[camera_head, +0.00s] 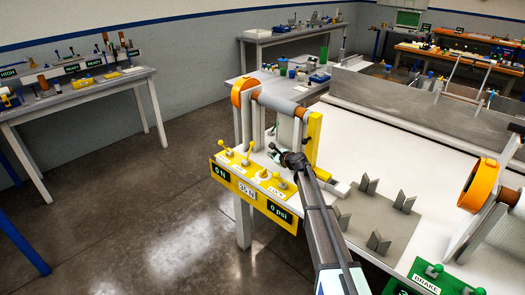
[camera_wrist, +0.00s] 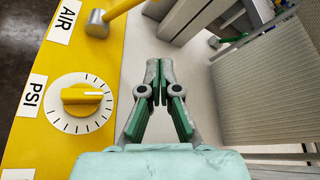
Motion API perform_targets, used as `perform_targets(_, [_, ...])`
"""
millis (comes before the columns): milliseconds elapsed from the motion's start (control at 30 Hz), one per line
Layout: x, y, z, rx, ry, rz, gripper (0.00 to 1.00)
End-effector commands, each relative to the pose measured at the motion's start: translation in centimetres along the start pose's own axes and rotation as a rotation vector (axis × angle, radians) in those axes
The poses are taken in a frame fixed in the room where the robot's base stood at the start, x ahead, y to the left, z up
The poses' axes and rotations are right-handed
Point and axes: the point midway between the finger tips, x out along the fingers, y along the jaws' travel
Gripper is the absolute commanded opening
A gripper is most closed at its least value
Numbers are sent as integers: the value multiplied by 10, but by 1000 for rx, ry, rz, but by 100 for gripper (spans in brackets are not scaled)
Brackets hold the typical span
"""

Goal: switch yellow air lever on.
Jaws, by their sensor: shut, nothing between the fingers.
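The yellow air lever (camera_wrist: 118,11) shows at the top left of the wrist view, beside the AIR label (camera_wrist: 66,18). Its shaft rises from a grey pivot (camera_wrist: 97,23) on the yellow panel (camera_wrist: 35,130) and leans up and right; its upper end is cut off by the frame. My gripper (camera_wrist: 159,68) is shut and empty, to the right of and below the lever, apart from it.
A yellow PSI dial (camera_wrist: 82,97) lies left of my gripper in the wrist view. In the head view, a roller (camera_head: 283,107) stands behind, and metal brackets (camera_head: 378,241) stand to the right.

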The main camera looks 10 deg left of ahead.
Motion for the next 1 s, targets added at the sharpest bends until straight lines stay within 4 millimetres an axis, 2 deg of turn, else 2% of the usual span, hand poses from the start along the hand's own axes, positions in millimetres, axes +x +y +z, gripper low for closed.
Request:
perform_targets(267, [25,-2,1,-1,0,2,0])
perform_targets(667, [100,-3,2,-1,0,1,0])
perform_targets(700, [102,-3,5,-1,-1,1,0])
perform_targets(800, [89,-1,24,-2,-1,1,0])
perform_targets(1000, [85,0,37,-1,0,1,0])
